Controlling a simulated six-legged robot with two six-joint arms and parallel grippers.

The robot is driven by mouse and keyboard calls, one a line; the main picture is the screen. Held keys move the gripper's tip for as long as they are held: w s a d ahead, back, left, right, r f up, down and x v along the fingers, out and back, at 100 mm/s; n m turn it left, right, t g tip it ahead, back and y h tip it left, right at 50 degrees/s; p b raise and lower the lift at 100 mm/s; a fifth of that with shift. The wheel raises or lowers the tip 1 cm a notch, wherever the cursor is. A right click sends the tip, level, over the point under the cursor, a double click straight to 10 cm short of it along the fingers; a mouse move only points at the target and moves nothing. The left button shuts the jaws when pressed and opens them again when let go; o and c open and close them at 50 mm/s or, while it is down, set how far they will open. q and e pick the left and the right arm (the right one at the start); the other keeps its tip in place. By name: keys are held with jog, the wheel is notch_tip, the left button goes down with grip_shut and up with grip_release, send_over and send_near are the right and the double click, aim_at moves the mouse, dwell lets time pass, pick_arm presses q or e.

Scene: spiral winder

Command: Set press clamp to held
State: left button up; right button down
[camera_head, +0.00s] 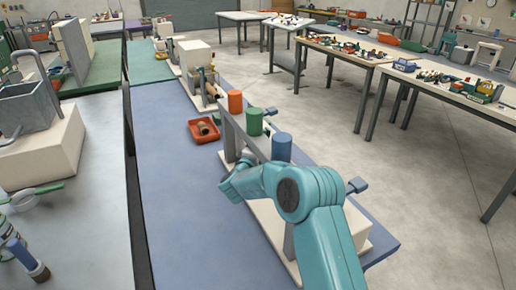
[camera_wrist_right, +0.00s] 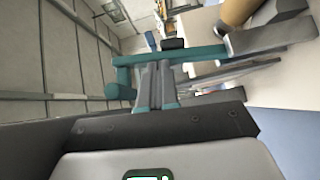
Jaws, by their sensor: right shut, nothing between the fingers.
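A spiral winder (camera_head: 232,133) stands on the blue bench, with a grey beam bearing red, green and blue cylinders. My teal right arm comes in from the lower right and covers much of its near part. My right gripper (camera_head: 236,182) is at the winder's left side, below the beam. In the right wrist view its fingers (camera_wrist_right: 155,82) are shut and empty. Beyond them a teal bar (camera_wrist_right: 190,55) crosses, with a thick end at left; I cannot tell whether it is the press clamp or whether the fingers touch it. My left gripper is out of view.
A red tray (camera_head: 203,131) with a brown part sits left of the winder on the blue bench (camera_head: 165,200). Two blue-grey knobs (camera_head: 356,185) stick out right of the winder. Another machine (camera_head: 197,65) stands farther back. The bench's left part is clear.

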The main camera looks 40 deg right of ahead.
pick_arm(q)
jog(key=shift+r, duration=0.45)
pick_arm(e)
jog(key=shift+s+d+r, duration=0.1)
jog(key=shift+d+r, duration=0.1)
jog(key=shift+d, duration=0.1)
jog(key=shift+a, duration=0.1)
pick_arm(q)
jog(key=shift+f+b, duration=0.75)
pick_arm(e)
jog(key=v, duration=1.6)
jog(key=shift+s, duration=0.2)
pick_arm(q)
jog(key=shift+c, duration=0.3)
